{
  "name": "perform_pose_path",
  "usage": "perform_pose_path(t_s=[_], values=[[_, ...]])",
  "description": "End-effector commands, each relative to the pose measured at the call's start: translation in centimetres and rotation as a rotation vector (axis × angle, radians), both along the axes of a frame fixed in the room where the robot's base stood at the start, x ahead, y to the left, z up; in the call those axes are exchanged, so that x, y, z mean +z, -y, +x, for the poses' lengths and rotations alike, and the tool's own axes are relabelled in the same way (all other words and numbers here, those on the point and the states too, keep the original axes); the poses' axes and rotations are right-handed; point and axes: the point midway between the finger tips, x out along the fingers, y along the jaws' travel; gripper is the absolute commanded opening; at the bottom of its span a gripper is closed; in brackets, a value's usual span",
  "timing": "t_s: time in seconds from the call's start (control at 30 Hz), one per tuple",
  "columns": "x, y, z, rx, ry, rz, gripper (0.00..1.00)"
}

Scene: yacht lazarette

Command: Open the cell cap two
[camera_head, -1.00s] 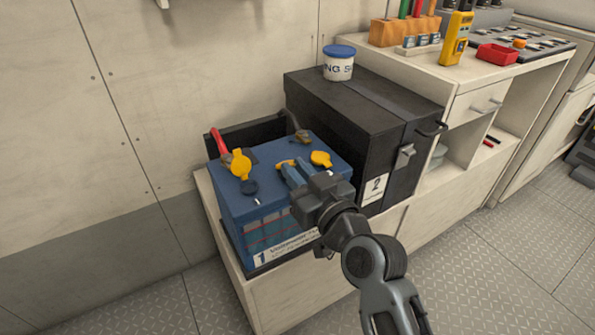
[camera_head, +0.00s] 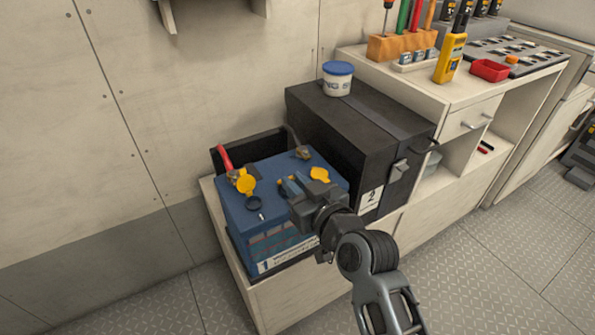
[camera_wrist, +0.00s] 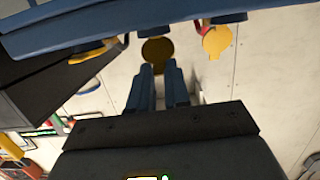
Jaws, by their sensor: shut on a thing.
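The blue battery (camera_head: 232,215) marked 1 has yellow caps on its top. One yellow cap (camera_head: 245,182) stands at the left and another (camera_head: 319,174) lies at the right. My gripper (camera_head: 287,186) is over the battery top between them, at a middle yellow cap that it mostly hides. In the wrist view, the fingers (camera_wrist: 157,74) are shut on this middle cap (camera_wrist: 157,50), a darker yellow disc at their tips. A brighter yellow cap (camera_wrist: 216,41) hangs apart to the right there. A dark ring (camera_head: 254,203) shows near the battery's front left.
A black box (camera_head: 345,135) marked 2 stands close behind and right of the battery, with a white tub (camera_head: 338,84) on it. A red-handled part (camera_head: 224,157) rises at the battery's left.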

Motion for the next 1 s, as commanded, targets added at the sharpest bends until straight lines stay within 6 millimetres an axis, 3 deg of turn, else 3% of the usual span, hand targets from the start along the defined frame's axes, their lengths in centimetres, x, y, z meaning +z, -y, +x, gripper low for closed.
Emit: perform_pose_path(t_s=[0.03,1.0], values=[[1.3,0.0,0.1,0.000,-0.022,-0.015,0.00],[3.8,-2.0,3.1,-0.001,-0.522,-0.354,0.00]])
